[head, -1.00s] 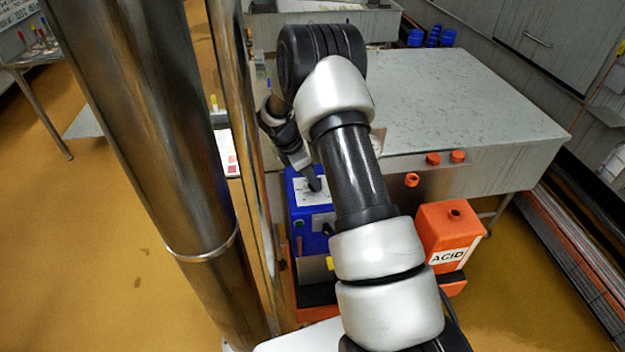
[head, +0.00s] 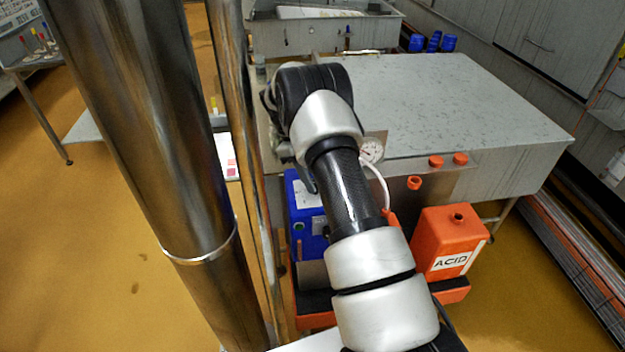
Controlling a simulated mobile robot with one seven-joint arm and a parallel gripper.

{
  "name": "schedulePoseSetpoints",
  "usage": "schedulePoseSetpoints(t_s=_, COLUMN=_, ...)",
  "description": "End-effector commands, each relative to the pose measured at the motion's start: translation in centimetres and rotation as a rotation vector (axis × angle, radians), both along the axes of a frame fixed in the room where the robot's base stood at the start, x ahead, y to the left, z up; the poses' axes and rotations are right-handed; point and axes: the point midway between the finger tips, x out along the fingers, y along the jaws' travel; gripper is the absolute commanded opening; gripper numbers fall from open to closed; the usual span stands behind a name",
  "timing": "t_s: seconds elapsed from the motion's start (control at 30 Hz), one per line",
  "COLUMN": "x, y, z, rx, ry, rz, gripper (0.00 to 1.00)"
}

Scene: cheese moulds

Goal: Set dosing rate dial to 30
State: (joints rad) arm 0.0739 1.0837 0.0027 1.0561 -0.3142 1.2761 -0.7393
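The blue unit (head: 292,205) stands low in front of the grey table. It has a white label on its upper face and a green button (head: 299,226) on its front. No dosing rate dial can be made out, and my arm covers the right part of the unit. My gripper (head: 309,182) is mostly hidden behind my arm; only a dark part shows over the top of the blue unit. I cannot tell whether it touches anything or how its fingers stand.
An orange can marked ACID (head: 450,240) stands right of my arm. A round gauge (head: 371,151) and a white hose are just right of the arm. Orange knobs (head: 436,161) line the front of the grey table (head: 450,95). Blue containers (head: 433,42) are behind it.

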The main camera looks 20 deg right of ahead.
Motion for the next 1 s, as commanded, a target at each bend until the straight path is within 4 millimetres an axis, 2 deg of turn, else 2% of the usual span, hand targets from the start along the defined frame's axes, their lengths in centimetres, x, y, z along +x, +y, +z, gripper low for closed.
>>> schedulePoseSetpoints(t_s=0.67, x=0.00, y=0.05, z=-0.10, rx=0.003, ry=0.001, rz=-0.059, gripper=0.10)
schedulePoseSetpoints(t_s=0.7, x=0.00, y=0.05, z=-0.10, rx=0.003, ry=0.001, rz=-0.059, gripper=0.39)
schedulePoseSetpoints(t_s=0.77, x=0.00, y=0.04, z=-0.10, rx=0.001, ry=0.001, rz=-0.058, gripper=0.49)
schedulePoseSetpoints(t_s=1.0, x=0.02, y=-0.01, z=-0.04, rx=0.001, ry=0.001, rz=-0.058, gripper=0.51)
